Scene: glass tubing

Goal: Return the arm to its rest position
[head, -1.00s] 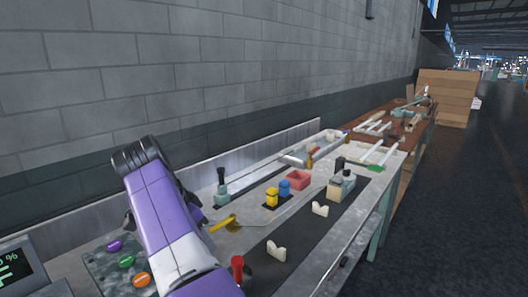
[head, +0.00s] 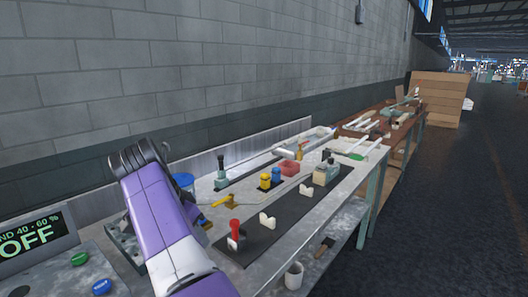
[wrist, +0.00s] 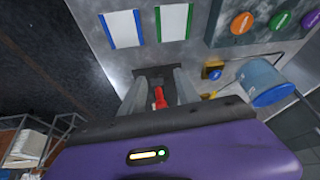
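My purple and white arm (head: 168,215) rises from the bottom of the head view, with its dark joint high over the bench. My gripper (wrist: 158,82) does not show in the head view. In the wrist view its two grey fingers stand apart over the bench. A red handle (wrist: 160,98) shows between them, seemingly below on the bench; I see no grip on it. The red handle stands upright in the head view (head: 234,229).
The metal bench (head: 335,190) carries white notched supports (head: 267,221), yellow and blue pieces and a red tray (head: 289,168). A blue bucket (head: 183,181) is behind my arm. The dark floor (head: 460,210) at right is clear.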

